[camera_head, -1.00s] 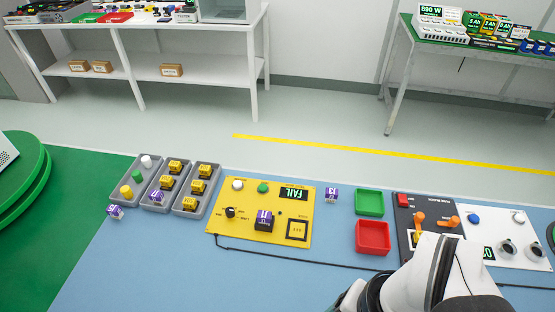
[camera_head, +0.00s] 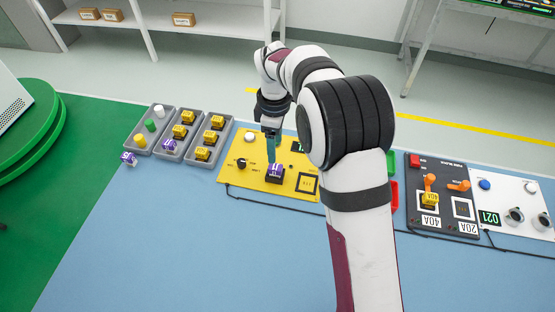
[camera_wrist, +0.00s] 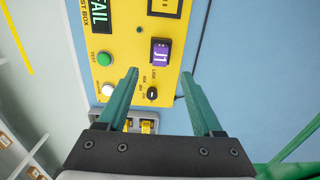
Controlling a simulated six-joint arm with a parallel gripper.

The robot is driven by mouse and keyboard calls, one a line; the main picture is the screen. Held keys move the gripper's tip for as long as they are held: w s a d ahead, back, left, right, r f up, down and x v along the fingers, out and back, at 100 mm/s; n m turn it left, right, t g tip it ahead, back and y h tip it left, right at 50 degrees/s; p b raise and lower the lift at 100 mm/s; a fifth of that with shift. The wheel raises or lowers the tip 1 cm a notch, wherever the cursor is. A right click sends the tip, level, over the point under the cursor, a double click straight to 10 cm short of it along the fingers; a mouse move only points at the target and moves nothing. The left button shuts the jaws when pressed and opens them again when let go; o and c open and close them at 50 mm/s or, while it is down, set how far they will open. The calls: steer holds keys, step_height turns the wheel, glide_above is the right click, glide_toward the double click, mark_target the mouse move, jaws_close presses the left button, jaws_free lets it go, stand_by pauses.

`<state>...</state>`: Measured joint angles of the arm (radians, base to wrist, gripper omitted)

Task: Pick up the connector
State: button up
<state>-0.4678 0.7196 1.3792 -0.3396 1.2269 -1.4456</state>
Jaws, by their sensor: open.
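A purple connector (camera_head: 276,170) with a white label sits in a dark socket on the yellow test box (camera_head: 236,178). In the wrist view the connector (camera_wrist: 161,55) reads "J1" and lies beyond the fingertips, in line with the gap between them. My gripper (camera_head: 271,155) points down above it, its green fingers open and empty. The fingers also show in the wrist view (camera_wrist: 160,74).
Grey trays (camera_head: 201,155) with yellow pieces stand left of the box. The box also carries a black knob (camera_wrist: 152,94), a green button (camera_wrist: 103,58) and a FAIL display (camera_wrist: 98,12). A red bin (camera_head: 394,196) and a dark panel (camera_head: 440,210) are at right.

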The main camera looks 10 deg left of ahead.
mark_target(276, 167)
step_height(276, 167, down, 9)
steer(key=shift+r, duration=0.2)
jaws_close()
